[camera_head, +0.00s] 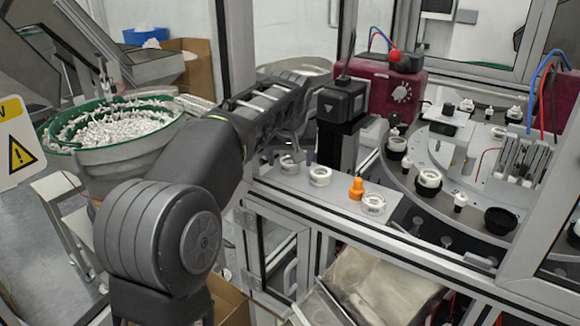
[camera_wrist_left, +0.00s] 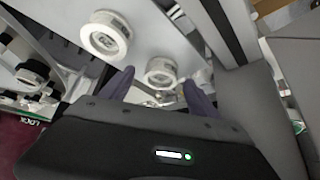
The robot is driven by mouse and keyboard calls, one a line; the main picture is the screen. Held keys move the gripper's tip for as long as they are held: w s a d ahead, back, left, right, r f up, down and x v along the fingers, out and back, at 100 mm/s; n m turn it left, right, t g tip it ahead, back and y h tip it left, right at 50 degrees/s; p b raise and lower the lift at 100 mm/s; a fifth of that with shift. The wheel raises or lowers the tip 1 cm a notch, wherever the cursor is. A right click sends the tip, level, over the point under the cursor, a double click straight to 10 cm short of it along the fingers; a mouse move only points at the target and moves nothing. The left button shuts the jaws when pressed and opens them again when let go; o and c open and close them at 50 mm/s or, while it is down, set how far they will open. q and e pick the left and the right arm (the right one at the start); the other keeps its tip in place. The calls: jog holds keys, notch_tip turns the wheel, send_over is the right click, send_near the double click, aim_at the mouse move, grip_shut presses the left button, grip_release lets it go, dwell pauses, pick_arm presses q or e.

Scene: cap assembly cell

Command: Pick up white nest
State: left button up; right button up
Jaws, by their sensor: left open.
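Several white nests, round ring-shaped parts, stand on a light plate (camera_head: 333,199) at the front of the cell. One white nest (camera_head: 289,165) is at the plate's left end, partly hidden by my left gripper. A second white nest (camera_head: 319,176) stands to its right, and a third (camera_head: 373,204) is near the plate's right end. My left gripper (camera_head: 292,156) is open and points down at the leftmost nest. In the left wrist view, its fingers (camera_wrist_left: 160,92) are apart, with a white nest (camera_wrist_left: 160,71) between and just beyond the tips. Another white nest (camera_wrist_left: 106,36) lies to the upper left. My right gripper is not in view.
An orange part (camera_head: 356,188) stands beside the third nest. A black block on a post (camera_head: 341,100) rises just right of my gripper. A rotary table (camera_head: 455,205) with several fixtures is at the right. A green-rimmed bowl (camera_head: 75,146) of white parts is at the left.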

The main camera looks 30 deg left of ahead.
pick_arm(q)
jog(key=c, duration=1.5)
jog(key=shift+o, duration=0.2)
jog(key=shift+r, duration=0.15)
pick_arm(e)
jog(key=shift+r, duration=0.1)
